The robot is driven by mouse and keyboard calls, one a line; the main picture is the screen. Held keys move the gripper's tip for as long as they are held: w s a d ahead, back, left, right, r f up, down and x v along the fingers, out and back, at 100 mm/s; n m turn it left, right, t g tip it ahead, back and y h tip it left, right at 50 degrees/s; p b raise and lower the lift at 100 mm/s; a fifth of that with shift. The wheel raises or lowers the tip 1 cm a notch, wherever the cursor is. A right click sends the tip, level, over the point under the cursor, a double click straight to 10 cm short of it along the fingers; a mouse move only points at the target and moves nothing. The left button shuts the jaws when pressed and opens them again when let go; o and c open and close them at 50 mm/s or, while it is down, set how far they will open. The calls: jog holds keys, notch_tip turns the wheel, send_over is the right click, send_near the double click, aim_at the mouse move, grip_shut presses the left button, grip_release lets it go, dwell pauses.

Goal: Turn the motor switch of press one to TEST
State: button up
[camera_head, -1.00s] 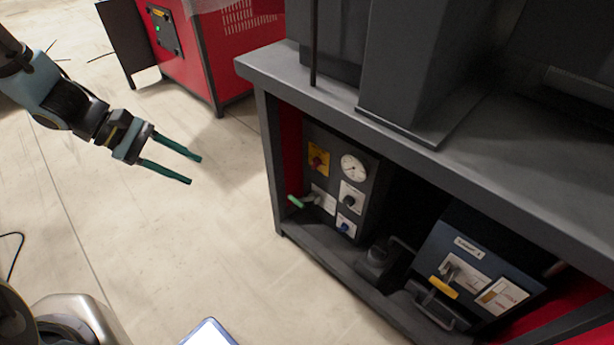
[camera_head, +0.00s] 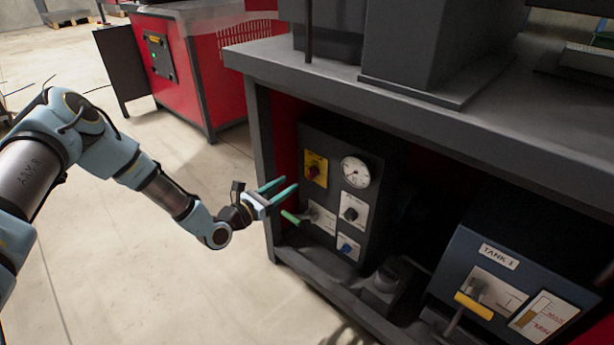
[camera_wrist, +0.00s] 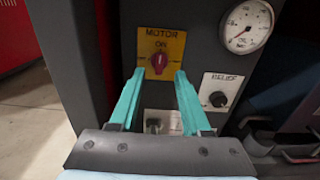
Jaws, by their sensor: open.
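The motor switch (camera_wrist: 159,62) is a red knob on a yellow plate (camera_wrist: 176,43) marked MOTOR, with ON above the knob. The knob looks roughly upright; no TEST mark can be read. In the head view the red motor switch (camera_head: 313,172) sits at the upper left of the dark control panel (camera_head: 337,139) under the press table. My gripper (camera_head: 287,187) is open and empty, its teal fingers pointing at the panel, just left of it. In the wrist view my gripper (camera_wrist: 158,82) has its fingertips on either side below the knob, apparently short of it.
A round gauge (camera_wrist: 247,26) and a black relief knob (camera_wrist: 218,99) are right of the switch. A green-handled lever (camera_head: 291,217) sticks out below. A tank box (camera_head: 512,285) stands right, and the grey tabletop (camera_head: 300,72) overhangs the panel.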

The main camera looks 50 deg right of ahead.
aim_at(309, 171)
jog(key=d, duration=0.3)
jog(key=d+b, duration=0.1)
jog(key=d, duration=0.5)
jog(key=shift+s+d+b, duration=0.1)
jog(key=shift+s+b, duration=0.2)
jog(key=shift+b, duration=0.05)
grip_shut()
jog(key=shift+f, duration=0.1)
